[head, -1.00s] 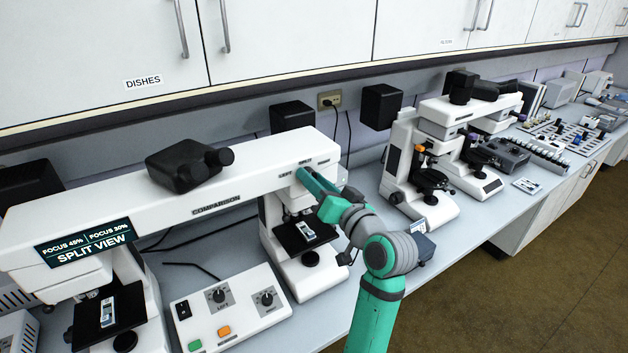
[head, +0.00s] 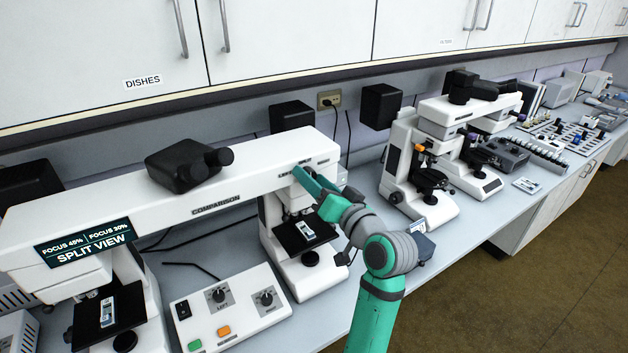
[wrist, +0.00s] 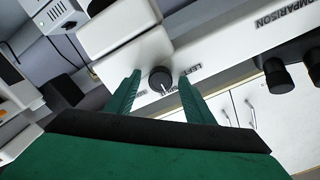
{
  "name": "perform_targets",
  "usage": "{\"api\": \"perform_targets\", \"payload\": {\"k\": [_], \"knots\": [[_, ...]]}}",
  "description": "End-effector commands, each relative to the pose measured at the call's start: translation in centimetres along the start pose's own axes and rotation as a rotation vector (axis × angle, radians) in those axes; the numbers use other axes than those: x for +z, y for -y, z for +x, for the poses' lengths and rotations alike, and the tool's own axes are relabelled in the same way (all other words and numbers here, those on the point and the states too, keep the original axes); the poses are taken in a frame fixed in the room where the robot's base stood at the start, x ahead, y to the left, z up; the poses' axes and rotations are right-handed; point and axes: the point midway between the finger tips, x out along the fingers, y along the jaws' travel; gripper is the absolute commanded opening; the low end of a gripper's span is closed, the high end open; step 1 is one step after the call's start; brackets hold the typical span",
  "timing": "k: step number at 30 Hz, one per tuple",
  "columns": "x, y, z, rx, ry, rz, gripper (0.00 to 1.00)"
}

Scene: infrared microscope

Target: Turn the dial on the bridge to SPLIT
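The comparison microscope's white bridge (head: 120,209) spans the left of the head view. Its screen (head: 85,246) reads SPLIT VIEW, with FOCUS 45% and FOCUS 30% above. In the wrist view, the black dial (wrist: 160,79) sits on the bridge, with its white mark facing the printed labels. "LEFT" is readable; the label by the mark is partly unclear. My gripper (wrist: 159,82) is open, one finger on each side of the dial, with gaps visible. In the head view, my gripper (head: 312,180) is at the bridge's right end and hides the dial.
Below the bridge are a slide stage (head: 298,238) and a control box (head: 232,305) with knobs and buttons. Black eyepieces (head: 188,165) stand on top of the bridge. Another microscope (head: 425,165) stands to the right of my arm. Cabinets hang above.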

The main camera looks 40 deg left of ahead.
Motion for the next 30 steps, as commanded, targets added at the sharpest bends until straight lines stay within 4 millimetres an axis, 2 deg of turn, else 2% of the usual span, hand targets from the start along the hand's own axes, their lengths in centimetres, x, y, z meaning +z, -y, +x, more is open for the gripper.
{"api": "perform_targets", "payload": {"k": [4, 7, 21, 25, 30], "knots": [[-0.1, 0.0, -0.5, 0.0, -0.002, -0.001, 0.48], [-0.1, -0.1, -1.7, 0.001, -0.002, 0.0, 0.48], [0.0, 0.0, -9.5, 0.0, 0.0, 0.001, 0.48], [0.0, -0.1, -10.6, 0.002, -0.002, 0.0, 0.48], [0.0, -0.1, -11.0, 0.002, -0.002, 0.0, 0.48]]}}
